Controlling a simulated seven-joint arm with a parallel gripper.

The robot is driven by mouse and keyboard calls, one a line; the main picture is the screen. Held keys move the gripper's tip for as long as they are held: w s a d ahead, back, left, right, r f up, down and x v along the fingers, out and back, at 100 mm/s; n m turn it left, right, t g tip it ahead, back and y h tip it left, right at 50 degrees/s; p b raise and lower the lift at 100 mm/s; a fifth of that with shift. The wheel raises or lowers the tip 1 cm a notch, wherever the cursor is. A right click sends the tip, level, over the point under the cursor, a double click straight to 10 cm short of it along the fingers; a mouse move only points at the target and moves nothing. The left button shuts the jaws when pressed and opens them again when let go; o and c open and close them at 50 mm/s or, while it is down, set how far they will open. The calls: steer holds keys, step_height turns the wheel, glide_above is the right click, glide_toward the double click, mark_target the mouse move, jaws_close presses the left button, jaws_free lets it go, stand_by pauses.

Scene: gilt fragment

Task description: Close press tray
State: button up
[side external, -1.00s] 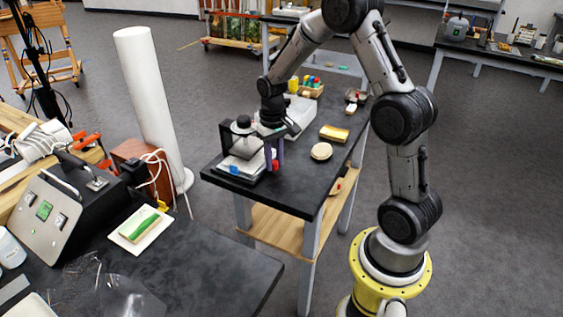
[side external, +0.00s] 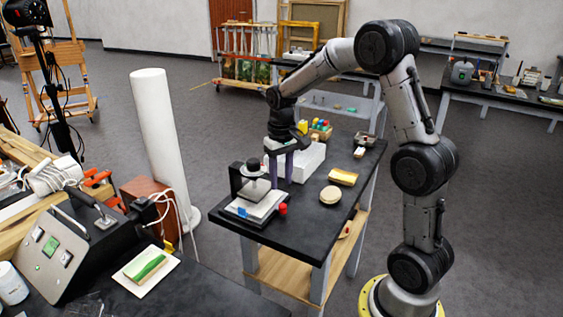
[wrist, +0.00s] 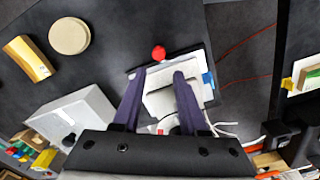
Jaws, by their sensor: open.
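In the wrist view my gripper (wrist: 159,74) is open over the white press parts, with nothing held; contact cannot be told.
A white box (side external: 305,162) stands close behind my gripper. A round tan disc (side external: 331,195) and a yellow block (side external: 343,177) lie to its right. Colored bottles (side external: 320,125) stand at the back. A tall white cylinder (side external: 158,140) stands left of the table.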

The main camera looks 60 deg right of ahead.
steer(key=shift+r, duration=2.75)
steer(key=s+a+r+n+t, duration=0.3)
steer(key=s+a+r, duration=0.5)
steer(key=a+r, duration=0.2)
steer(key=s+a+f+n+t, duration=0.1)
steer(key=s+a+f, duration=0.1)
steer(key=s, duration=0.4)
steer(key=s+a+f+n+t, duration=0.1)
steer(key=s+a+f, duration=0.2)
steer(key=s, duration=0.3)
steer(key=shift+s+f+t, duration=0.2)
steer(key=shift+f+t, duration=0.05)
steer(key=shift+t, duration=0.05)
